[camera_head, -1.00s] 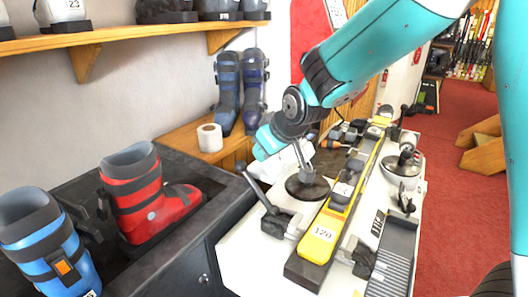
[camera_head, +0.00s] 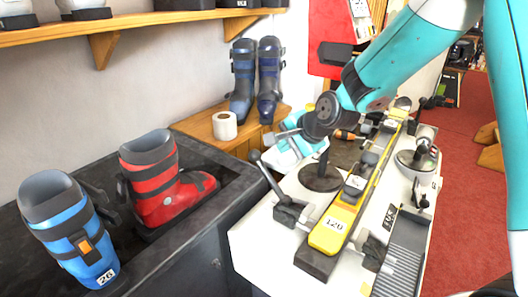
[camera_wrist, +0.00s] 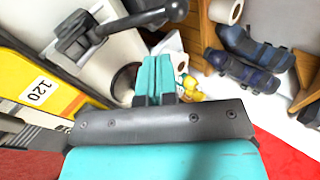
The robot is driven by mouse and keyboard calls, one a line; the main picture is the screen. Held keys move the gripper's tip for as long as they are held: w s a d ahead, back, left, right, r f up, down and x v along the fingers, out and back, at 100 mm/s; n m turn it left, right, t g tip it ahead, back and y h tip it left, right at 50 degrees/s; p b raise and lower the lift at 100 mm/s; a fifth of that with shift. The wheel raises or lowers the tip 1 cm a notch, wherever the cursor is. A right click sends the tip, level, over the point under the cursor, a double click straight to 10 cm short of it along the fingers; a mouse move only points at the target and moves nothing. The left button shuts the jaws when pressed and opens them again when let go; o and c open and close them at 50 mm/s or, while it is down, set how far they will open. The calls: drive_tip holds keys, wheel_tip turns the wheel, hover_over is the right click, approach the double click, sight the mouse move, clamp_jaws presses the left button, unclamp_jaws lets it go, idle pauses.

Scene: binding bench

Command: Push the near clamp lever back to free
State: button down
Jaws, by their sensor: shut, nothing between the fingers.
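The near clamp (camera_head: 290,212) is black and sits at the near left side of the yellow ski marked 120 (camera_head: 330,230). Its lever (camera_head: 272,180) leans up and to the left, ending in a ball knob (camera_head: 254,156). The wrist view shows the lever (camera_wrist: 130,22) across the top, with the knob (camera_wrist: 177,9) at its right end. My gripper (camera_head: 272,139) is just beyond the knob in the head view, partly hidden by my wrist. In the wrist view my gripper's turquoise fingers (camera_wrist: 154,62) are together and empty, with a visible gap to the lever.
A dark round pad (camera_head: 320,178) stands behind the clamp. A paper roll (camera_head: 224,126) and blue boots (camera_head: 268,80) are on the wooden ledge at the back. A red boot (camera_head: 160,190) and a blue boot (camera_head: 75,235) stand at left. A grey tray (camera_head: 400,255) lies at right.

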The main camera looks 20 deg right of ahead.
sight(257, 155)
drive_tip(key=p+x, duration=0.1)
drive_tip(key=x, duration=0.2)
drive_tip(key=p+x, duration=0.1)
drive_tip(key=x, duration=0.2)
drive_tip(key=w+r+p+x, duration=0.1)
drive_tip(key=x, duration=0.3)
drive_tip(key=shift+a, duration=0.25)
drive_tip(key=shift+w+a+f+b, duration=0.25)
drive_tip(key=shift+f+b, duration=0.15)
drive_tip(key=shift+b, duration=0.1)
drive_tip(key=shift+b+x, duration=0.85)
drive_tip(key=shift+x, duration=0.15)
drive_tip(key=shift+w+a+r, duration=0.2)
drive_tip(key=shift+r, duration=0.1)
